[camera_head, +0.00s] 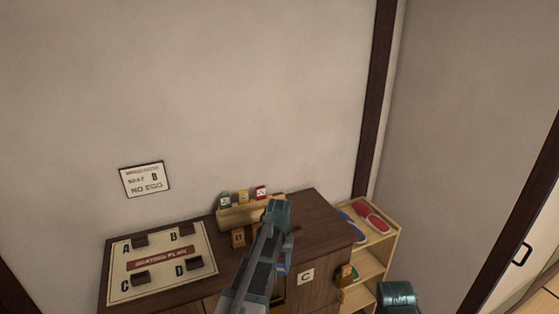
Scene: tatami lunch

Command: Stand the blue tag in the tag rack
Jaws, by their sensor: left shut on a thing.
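The wooden tag rack (232,217) stands at the back of the dark cabinet top, against the wall. A green tag (225,201), a yellow tag (243,196) and a red tag (261,192) stand upright in it. My left arm reaches up from the bottom and covers the rack's right end. My left gripper (281,261) points down in front of the rack, mostly hidden by its own arm. Of my right arm only a link shows at the bottom right.
A seating plan board (116,283) with several dark blocks lies on the cabinet (322,217) at left. A "NO EGG" notice (144,180) hangs on the wall. A small wooden plate (238,238) stands before the rack. A shelf (378,246) with red slippers (372,217) stands at right.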

